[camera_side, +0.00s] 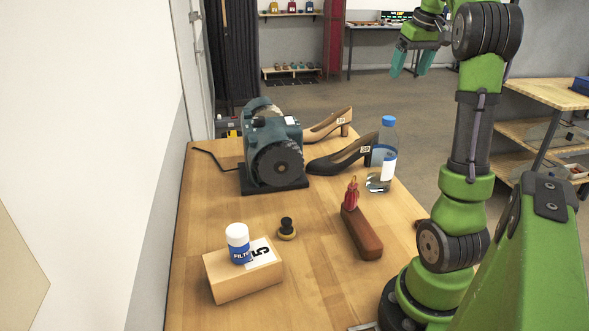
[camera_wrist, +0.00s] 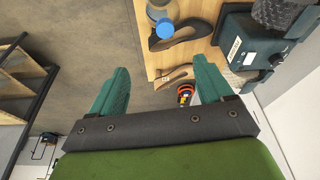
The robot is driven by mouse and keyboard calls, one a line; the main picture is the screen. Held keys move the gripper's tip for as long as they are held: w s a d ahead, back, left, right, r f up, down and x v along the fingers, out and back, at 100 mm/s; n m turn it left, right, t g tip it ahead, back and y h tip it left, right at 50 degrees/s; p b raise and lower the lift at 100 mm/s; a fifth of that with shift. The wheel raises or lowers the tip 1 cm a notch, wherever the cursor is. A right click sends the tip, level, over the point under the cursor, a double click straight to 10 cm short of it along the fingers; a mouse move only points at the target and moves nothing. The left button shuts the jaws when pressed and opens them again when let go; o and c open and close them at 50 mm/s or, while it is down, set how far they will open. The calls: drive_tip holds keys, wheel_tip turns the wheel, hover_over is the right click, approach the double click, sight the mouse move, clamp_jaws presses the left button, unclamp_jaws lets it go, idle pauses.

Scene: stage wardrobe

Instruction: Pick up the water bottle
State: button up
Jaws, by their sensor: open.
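The water bottle (camera_side: 382,158) is clear with a blue cap and a white and blue label. It stands upright near the right edge of the wooden table, beside the black shoe. In the wrist view the bottle (camera_wrist: 161,14) shows at the top, cap toward the camera, partly cut off by the frame edge. My gripper (camera_side: 411,70) is open and empty, with teal fingers, high above and beyond the bottle in the side view. In the wrist view my gripper (camera_wrist: 160,85) has its fingers spread wide, with the bottle outside them.
A black high-heeled shoe (camera_side: 340,158) and a tan one (camera_side: 325,127) lie left of the bottle. A dark teal grinding machine (camera_side: 275,150) stands further left.

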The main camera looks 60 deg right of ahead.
approach(390, 118)
drive_tip(key=shift+n, duration=0.3)
drive_tip(key=x, duration=0.6)
drive_tip(key=shift+d+r, duration=0.1)
drive_tip(key=x, duration=0.5)
drive_tip(key=shift+a, duration=0.25)
clamp_jaws()
